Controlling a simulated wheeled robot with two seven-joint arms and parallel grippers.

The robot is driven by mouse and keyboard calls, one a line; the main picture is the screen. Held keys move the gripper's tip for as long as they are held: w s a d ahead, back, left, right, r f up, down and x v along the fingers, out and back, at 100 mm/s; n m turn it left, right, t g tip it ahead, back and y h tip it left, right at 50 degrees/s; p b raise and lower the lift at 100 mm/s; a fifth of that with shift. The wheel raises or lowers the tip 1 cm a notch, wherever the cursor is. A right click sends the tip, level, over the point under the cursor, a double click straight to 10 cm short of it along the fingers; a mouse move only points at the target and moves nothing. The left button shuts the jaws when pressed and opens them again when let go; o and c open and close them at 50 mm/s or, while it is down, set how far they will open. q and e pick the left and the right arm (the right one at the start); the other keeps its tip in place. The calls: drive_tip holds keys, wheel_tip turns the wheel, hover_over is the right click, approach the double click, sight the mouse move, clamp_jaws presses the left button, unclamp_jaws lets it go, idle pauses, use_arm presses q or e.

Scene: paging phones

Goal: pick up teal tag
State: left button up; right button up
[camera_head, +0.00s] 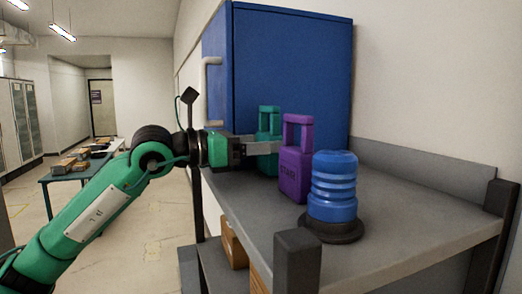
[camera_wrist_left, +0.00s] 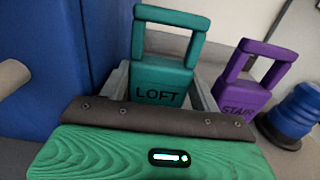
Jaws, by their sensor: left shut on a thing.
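The teal tag (camera_head: 268,124) stands on the grey shelf, partly hidden behind the purple tag in the head view. In the left wrist view the teal tag (camera_wrist_left: 160,82) reads LOFT and has a square loop handle on top. My left gripper (camera_head: 272,147) reaches in from the left and is shut on the teal tag's body, with a finger on each side (camera_wrist_left: 160,88). The purple tag (camera_head: 295,168) stands to its right, and reads STAIR in the left wrist view (camera_wrist_left: 244,95). My right gripper is in neither view.
A blue ribbed cylinder (camera_head: 333,188) on a dark base stands at the right of the purple tag. A tall blue cabinet (camera_head: 290,60) stands behind the tags. The grey shelf (camera_head: 400,205) is clear at the right. A dark post (camera_head: 297,262) rises at the front edge.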

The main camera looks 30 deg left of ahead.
use_arm(q)
drive_tip(key=shift+r+b, duration=0.35)
drive_tip(key=shift+r, duration=0.4)
drive_tip(key=shift+s+a+r+b, duration=0.3)
drive_tip(key=shift+s+a+b, duration=0.55)
drive_tip(key=shift+b, duration=0.25)
drive_tip(key=b+v, duration=0.6)
drive_tip(key=v, duration=0.9)
drive_tip(key=shift+s+r+b, duration=0.3)
drive_tip(key=shift+a, duration=0.1)
drive_tip(key=shift+w, duration=0.1)
